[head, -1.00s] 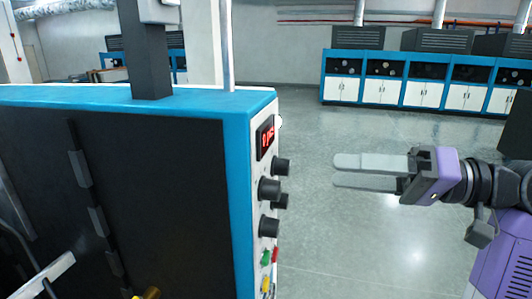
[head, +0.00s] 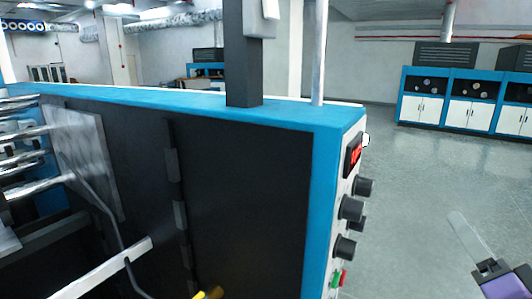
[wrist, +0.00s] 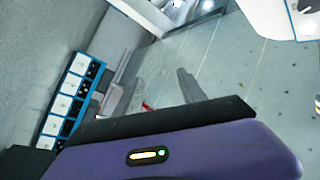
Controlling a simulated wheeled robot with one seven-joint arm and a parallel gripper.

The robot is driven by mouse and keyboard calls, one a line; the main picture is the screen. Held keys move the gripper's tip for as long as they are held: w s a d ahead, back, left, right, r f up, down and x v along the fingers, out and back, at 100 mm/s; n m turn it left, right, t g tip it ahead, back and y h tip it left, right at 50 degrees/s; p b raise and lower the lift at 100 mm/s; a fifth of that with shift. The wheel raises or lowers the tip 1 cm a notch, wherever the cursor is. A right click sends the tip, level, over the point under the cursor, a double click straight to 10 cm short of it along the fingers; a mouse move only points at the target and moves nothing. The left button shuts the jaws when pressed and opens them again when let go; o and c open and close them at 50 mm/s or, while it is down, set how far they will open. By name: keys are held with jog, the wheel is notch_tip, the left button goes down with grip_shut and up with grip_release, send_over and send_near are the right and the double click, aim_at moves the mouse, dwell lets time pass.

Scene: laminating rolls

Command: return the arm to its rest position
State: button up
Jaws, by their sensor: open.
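My gripper (head: 470,238) is at the lower right of the head view, partly cut off by the frame edge. Its purple body shows at the corner, with pale grey fingers pointing up and left. In the wrist view my gripper (wrist: 163,90) shows two fingers spread apart with nothing between them. It is open and empty, over the floor, to the right of the machine's control panel and apart from it. Most of my arm is out of view.
A large blue and black laminating machine (head: 238,200) fills the left and middle. Metal rollers (head: 25,155) show at left. Blue-and-white cabinets (head: 470,100) stand far right. Grey floor (head: 420,170) is clear.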

jog(key=s+a+f+n+g+h, duration=0.1)
jog(key=s+a+f+n+h, duration=0.3)
jog(key=s+f, duration=0.7)
jog(key=s+a+f+n+g+y, duration=0.1)
jog(key=s+a+f+y, duration=0.1)
jog(key=s+a+f, duration=0.2)
jog(key=s+a+f+n+g+y+b, duration=0.1)
jog(key=s+a+f, duration=0.4)
jog(key=s, duration=0.6)
jog(key=s+a+f+n+g+y+b, duration=0.1)
jog(key=s+a+f+n+g+y, duration=0.2)
jog(key=s+a+f, duration=0.2)
jog(key=s, duration=0.3)
jog(key=shift+a, duration=0.2)
